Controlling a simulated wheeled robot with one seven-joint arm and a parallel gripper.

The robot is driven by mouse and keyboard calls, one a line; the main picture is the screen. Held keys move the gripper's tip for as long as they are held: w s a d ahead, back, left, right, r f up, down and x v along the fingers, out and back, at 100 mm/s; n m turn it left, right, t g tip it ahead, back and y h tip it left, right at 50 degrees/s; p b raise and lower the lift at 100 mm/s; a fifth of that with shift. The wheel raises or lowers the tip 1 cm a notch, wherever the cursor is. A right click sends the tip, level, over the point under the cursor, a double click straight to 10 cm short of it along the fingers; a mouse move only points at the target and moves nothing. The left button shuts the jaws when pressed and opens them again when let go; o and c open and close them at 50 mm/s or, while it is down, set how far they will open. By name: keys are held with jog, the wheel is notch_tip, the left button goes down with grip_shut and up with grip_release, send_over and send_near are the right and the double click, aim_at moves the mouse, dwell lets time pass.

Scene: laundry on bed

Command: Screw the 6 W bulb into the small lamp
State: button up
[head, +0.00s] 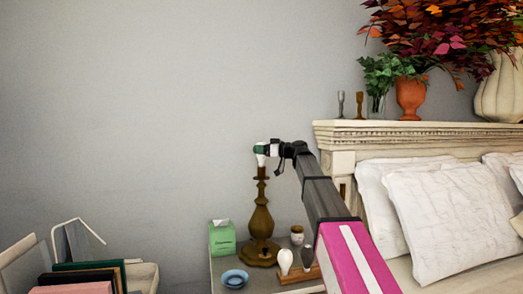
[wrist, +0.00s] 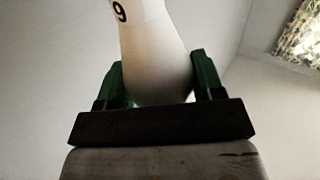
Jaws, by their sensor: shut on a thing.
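The lamp (head: 261,221) is brown, turned and without a shade, and stands upright on the bedside table. My gripper (head: 260,149) is directly above its socket, with its green fingers shut on a white bulb (head: 261,160). The bulb's narrow end points down at the socket; I cannot tell whether they touch. In the wrist view, the bulb (wrist: 155,55) sits between both fingers of my gripper (wrist: 160,78). Its black mark looks like a 9 this way up, so a 6 turned over. The bulb's tip is cut off by the frame.
On the bedside table (head: 238,262) are a white bulb (head: 285,261) and a grey one (head: 307,257) in a wooden holder, a green box (head: 222,238), a blue dish (head: 235,279) and a small jar (head: 297,234). The bed headboard (head: 420,133) is at right.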

jog(key=shift+f, duration=0.15)
jog(key=o, duration=1)
jog(key=v, duration=1)
jog(key=shift+s+d, duration=0.15)
jog(key=shift+d, duration=0.2)
